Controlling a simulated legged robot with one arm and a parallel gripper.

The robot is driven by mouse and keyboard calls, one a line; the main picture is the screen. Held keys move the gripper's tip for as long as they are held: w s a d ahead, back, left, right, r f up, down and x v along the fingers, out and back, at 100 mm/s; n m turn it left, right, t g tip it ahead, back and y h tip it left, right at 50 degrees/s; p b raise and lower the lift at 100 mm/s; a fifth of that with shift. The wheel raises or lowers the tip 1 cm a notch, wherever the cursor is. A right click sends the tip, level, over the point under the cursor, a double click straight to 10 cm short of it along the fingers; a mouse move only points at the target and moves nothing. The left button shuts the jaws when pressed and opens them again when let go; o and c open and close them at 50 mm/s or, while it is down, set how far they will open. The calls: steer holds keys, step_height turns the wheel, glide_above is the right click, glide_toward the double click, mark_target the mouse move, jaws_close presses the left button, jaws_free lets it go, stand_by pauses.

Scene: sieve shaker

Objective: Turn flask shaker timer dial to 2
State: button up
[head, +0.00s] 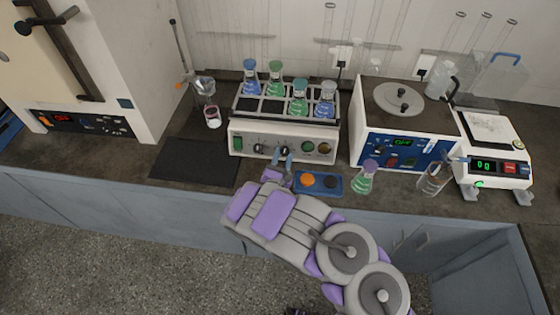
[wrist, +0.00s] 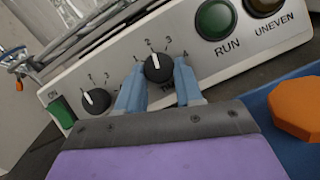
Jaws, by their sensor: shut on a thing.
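The flask shaker (head: 233,143) is a white box carrying several flasks on top. Its front has two black dials. The right dial (wrist: 157,68), ringed by numbers 1 to 4, sits between the blue fingertips of my gripper (wrist: 158,78). The fingers are shut on it, one at each side. Its white pointer line points up and slightly left, towards the 2. The label under it is mostly hidden by the fingers. The left dial (wrist: 96,101) is free. In the head view my gripper (head: 282,155) reaches the panel from the front.
A green RUN button (wrist: 215,19) and an UNEVEN button (wrist: 266,3) lie right of the dial. A blue tray (head: 335,186) with orange and dark pieces is close to my gripper. A green flask (head: 364,180) and a beaker (head: 432,181) stand further right.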

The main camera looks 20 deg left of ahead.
steer(key=shift+w+d+r+n+y+b, duration=0.15)
steer(key=shift+r+n+y+b, duration=0.1)
steer(key=shift+n+b, duration=0.25)
steer(key=shift+w+d+r+n+y+b, duration=0.1)
steer(key=shift+n+y+b, duration=0.15)
steer(key=shift+n+b, duration=0.2)
steer(key=shift+n, duration=0.35)
steer(key=o, duration=1)
steer(key=shift+s, duration=0.15)
steer(key=shift+o, duration=0.2)
steer(key=shift+f, duration=0.15)
steer(key=shift+a, duration=0.1)
steer(key=shift+s+f+y, duration=0.15)
steer(key=shift+s+y, duration=0.15)
steer(key=shift+s, duration=0.3)
steer(key=p+v, duration=0.6)
steer(key=v, duration=1)
